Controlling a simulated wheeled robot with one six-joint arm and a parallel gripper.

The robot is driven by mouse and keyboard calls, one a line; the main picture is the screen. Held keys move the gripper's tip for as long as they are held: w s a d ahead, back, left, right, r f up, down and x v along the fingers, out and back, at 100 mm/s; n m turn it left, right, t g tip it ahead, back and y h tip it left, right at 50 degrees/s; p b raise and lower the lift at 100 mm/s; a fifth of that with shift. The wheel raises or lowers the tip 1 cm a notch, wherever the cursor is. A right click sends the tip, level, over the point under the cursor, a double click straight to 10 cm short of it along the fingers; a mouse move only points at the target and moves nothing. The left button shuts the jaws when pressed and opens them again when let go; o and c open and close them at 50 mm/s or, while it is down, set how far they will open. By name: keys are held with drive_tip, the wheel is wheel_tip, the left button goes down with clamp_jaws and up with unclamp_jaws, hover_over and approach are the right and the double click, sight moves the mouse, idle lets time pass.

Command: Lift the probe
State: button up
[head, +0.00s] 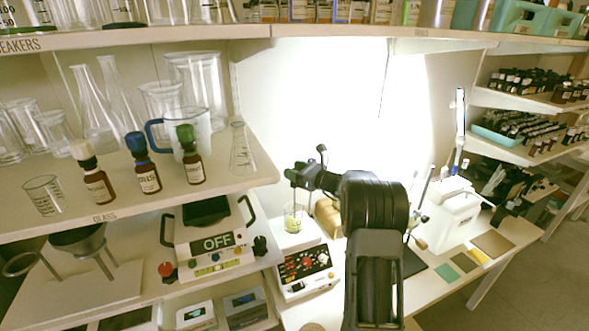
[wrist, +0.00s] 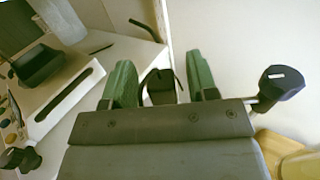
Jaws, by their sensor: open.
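My gripper (head: 293,176) reaches left over the hotplate in the head view. In the wrist view my gripper (wrist: 160,80) shows two green fingers spread apart. A small dark part (wrist: 160,88), perhaps the top of the probe, appears between the fingers; I cannot tell whether it touches them. A black knob on a metal rod (wrist: 282,82) sits right of the right finger. A beaker with yellow-green liquid (head: 293,218) stands on the white hotplate (head: 303,268) below my gripper. The probe's lower part cannot be made out.
A shelf of glassware (head: 120,190) with several brown bottles lies left. A balance-like device marked OFF (head: 215,242) stands below it. A white box (head: 448,215) and coloured mats (head: 465,262) lie on the bench to the right. The wall behind is bare.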

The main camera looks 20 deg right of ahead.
drive_tip(key=shift+w, duration=0.15)
drive_tip(key=shift+c, duration=0.5)
clamp_jaws()
